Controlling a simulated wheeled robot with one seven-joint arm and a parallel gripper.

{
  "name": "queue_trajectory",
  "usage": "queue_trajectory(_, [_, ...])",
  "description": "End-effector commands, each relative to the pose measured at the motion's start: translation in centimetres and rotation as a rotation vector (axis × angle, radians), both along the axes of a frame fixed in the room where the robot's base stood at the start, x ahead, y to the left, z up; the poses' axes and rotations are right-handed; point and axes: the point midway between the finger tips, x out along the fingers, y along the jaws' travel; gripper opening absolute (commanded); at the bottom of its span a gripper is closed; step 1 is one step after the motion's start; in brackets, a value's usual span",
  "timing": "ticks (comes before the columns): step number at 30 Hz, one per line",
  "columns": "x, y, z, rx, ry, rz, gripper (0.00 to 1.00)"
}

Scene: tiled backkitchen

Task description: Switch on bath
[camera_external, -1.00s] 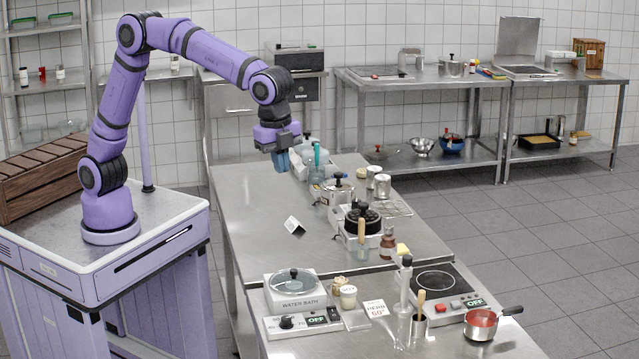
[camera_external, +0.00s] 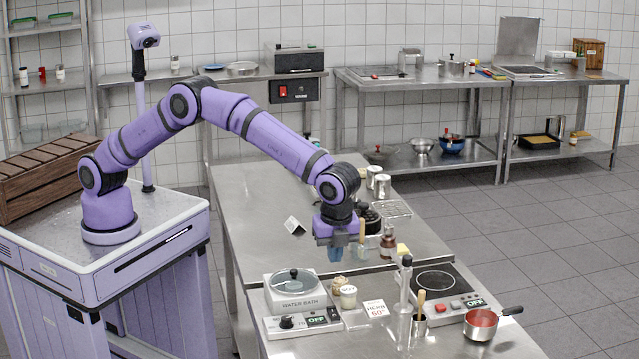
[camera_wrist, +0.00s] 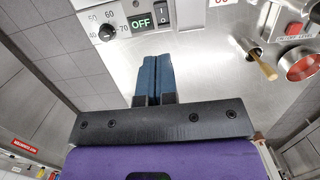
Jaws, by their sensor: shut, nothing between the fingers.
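The water bath (camera_external: 296,305) is a white box with a round lidded top at the front left of the near table. Its front panel has a black temperature dial (camera_external: 287,322), a display (camera_external: 317,320) reading OFF in green, and a small dark rocker switch (camera_external: 333,314). In the wrist view the dial (camera_wrist: 106,33), the OFF display (camera_wrist: 140,22) and the rocker switch (camera_wrist: 162,22) lie just beyond my fingertips. My gripper (camera_external: 335,254) is shut and empty, its blue fingers pointing down above and behind the panel's right side, apart from it. In the wrist view the fingers (camera_wrist: 153,75) are together.
Small jars (camera_external: 348,296) and a HERB 60° card (camera_external: 376,308) stand right of the bath. Farther right are a hot plate (camera_external: 436,280), also showing OFF, a beaker with a wooden handle (camera_external: 419,325), and a pot of red contents (camera_external: 482,322). Bare steel lies around them.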

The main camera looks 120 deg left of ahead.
Motion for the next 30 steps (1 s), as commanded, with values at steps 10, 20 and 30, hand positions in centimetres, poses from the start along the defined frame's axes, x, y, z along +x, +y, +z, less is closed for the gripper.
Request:
queue_trajectory(10, [0.0,0.0,-0.1,0.0,0.002,-0.001,0.0])
queue_trajectory(20, [-0.3,0.3,-3.4,0.0,0.004,-0.001,0.0])
queue_trajectory(30, [-0.9,1.0,-9.7,0.001,0.004,0.0,0.0])
